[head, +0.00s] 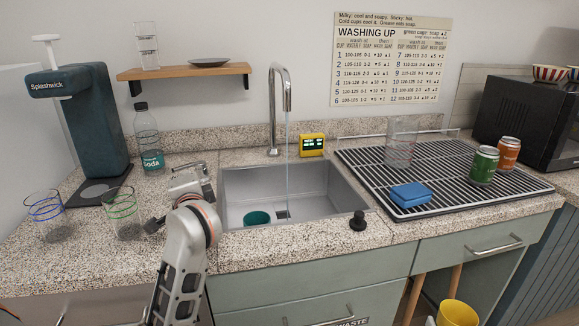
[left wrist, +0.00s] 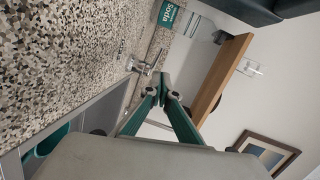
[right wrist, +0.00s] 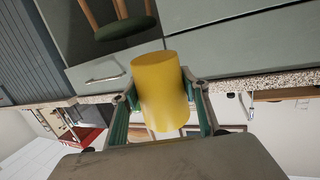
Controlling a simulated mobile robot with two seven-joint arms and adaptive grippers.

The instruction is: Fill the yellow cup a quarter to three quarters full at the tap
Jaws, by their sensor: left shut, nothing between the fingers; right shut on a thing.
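The yellow cup (head: 457,313) shows at the bottom right of the head view, low in front of the counter. My right gripper (right wrist: 160,88) is shut on the yellow cup (right wrist: 160,95), one finger on each side. How full the cup is cannot be seen. The tall chrome tap (head: 283,90) stands behind the sink, and a thin water stream (head: 287,160) falls from it into the sink. My left gripper (left wrist: 167,88) is shut and empty, near a chrome lever fitting (left wrist: 145,66) left of the sink; whether they touch is unclear.
A teal cup (head: 257,217) lies in the sink (head: 235,190). Two glasses (head: 123,215) and a soda bottle (head: 149,140) stand left. The rack (head: 440,190) right holds cans (head: 484,165), a blue sponge (head: 410,195) and a clear glass. A dark knob (head: 357,221) is at the front.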

